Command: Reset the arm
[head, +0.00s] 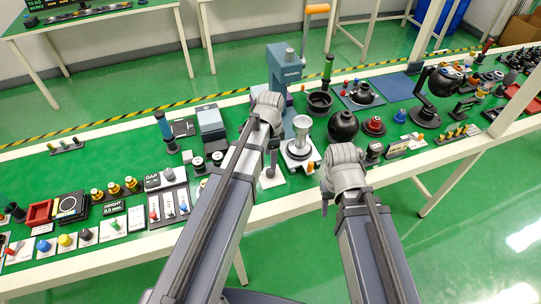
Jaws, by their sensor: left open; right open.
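My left arm reaches up from the lower left to above the green-topped bench (100,145). My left gripper (271,168) points down near the bench's front part, left of a white round stand (300,152). It is open, and I see nothing held in it. My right arm comes up from the lower right. My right gripper (325,205) points down at the bench's front edge, over the floor side. It is open and appears empty. The wrists and arm links partly hide both grippers' fingers.
A blue-grey press with an orange handle (317,9) stands behind my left wrist. A black sphere (343,126) and a dark lamp-like stand (424,115) are to the right. Small labelled parts crowd the left end. The green floor (440,240) at right front is clear.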

